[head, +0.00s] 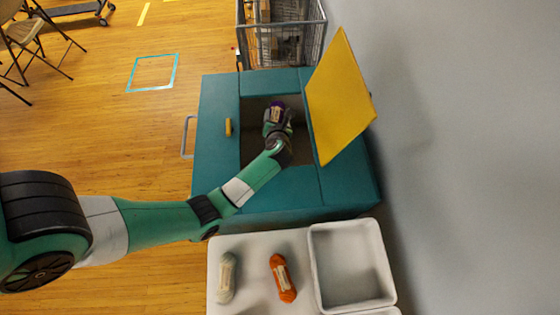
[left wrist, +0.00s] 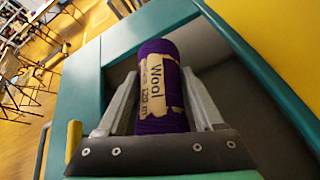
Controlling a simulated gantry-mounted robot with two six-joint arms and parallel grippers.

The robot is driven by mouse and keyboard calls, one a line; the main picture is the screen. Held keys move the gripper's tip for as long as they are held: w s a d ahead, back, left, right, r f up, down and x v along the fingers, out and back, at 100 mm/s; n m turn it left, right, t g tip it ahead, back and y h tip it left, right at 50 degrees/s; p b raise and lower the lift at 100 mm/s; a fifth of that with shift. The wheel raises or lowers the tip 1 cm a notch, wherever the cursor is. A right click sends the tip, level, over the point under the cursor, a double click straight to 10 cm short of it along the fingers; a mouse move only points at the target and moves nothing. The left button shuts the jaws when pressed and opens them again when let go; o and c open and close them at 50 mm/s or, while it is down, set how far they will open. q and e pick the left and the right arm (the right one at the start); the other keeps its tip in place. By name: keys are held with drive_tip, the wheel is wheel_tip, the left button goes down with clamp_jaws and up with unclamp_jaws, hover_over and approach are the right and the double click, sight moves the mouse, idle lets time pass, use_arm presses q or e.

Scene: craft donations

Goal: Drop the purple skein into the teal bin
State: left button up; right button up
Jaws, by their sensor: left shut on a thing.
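The purple skein (head: 278,106), with a pale paper label, is between the fingers of my left gripper (head: 277,119). In the left wrist view the skein (left wrist: 158,85) stands lengthwise between both fingers of the gripper (left wrist: 160,105), which is shut on it. The teal bin (head: 219,105) has a square opening in its top. The skein and gripper are over or in this opening; their exact depth is hard to tell. The yellow lid (head: 340,98) stands raised on the opening's right side. My right gripper does not show.
A white tray table (head: 250,244) below the bin holds a cream skein (head: 227,277), an orange skein (head: 283,278) and an empty tray (head: 349,262). A wire basket (head: 281,45) stands behind the bin. A grey wall is on the right. Open wooden floor lies left.

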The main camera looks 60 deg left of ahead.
use_arm(q)
drive_tip(key=shift+r, duration=0.1)
drive_tip(key=o, duration=1.5)
drive_tip(key=shift+o, duration=0.2)
drive_tip(key=p+v, duration=0.3)
drive_tip(key=v, duration=0.8)
drive_tip(key=shift+d, duration=0.25)
drive_tip(key=shift+r, duration=0.2)
